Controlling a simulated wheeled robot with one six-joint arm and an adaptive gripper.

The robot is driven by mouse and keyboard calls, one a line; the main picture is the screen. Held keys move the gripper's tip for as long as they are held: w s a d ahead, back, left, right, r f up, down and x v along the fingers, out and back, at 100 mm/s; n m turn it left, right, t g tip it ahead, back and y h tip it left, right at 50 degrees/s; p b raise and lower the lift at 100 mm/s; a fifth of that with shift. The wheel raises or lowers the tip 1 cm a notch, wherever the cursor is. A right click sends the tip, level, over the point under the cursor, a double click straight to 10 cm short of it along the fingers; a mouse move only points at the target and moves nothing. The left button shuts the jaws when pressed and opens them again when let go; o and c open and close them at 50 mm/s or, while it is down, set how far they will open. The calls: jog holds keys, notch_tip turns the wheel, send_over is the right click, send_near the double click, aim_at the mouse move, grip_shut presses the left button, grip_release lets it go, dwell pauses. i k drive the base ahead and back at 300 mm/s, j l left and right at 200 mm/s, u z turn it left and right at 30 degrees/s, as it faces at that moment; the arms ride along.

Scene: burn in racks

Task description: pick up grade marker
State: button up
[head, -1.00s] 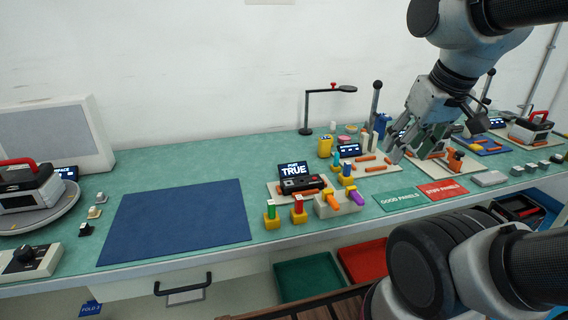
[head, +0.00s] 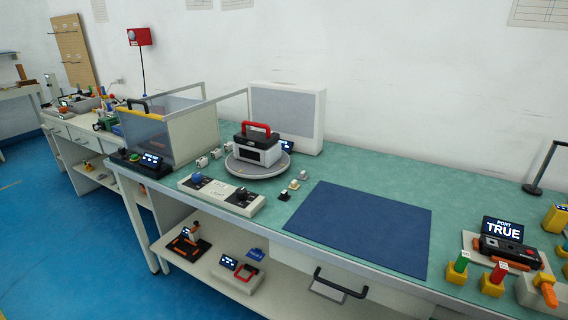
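No object is labelled as a grade marker, and I cannot tell which it is. Several small pieces in yellow blocks stand at the right edge of the head view: a green-topped one (head: 461,263), a red one (head: 497,274) and an orange one (head: 547,290) tilted on a pale block. Small knob-like pieces, a black one (head: 284,196), a beige one (head: 294,185) and a white one (head: 303,175), stand in a row left of the blue mat (head: 355,228). My gripper is out of view.
The blue mat is bare.

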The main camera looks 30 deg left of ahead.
aim_at(202, 161)
jog(key=u, duration=1.75)
jog(key=i+j+z, duration=0.1)
jog(key=i+j, duration=0.2)
jog(key=i+j+z, duration=0.1)
jog(key=i+j, duration=0.5)
jog(key=j, duration=0.15)
jog(key=i+j+z, duration=0.15)
jog(key=i+j, duration=0.15)
jog(key=i+j+z, duration=0.1)
jog(key=i+j, duration=0.2)
jog(key=j, duration=0.15)
jog(key=i+j+z, duration=0.1)
jog(key=i+j, duration=0.15)
jog(key=j, duration=0.15)
jog(key=i+j, duration=0.25)
jog(key=j, duration=0.2)
jog(key=z, duration=0.05)
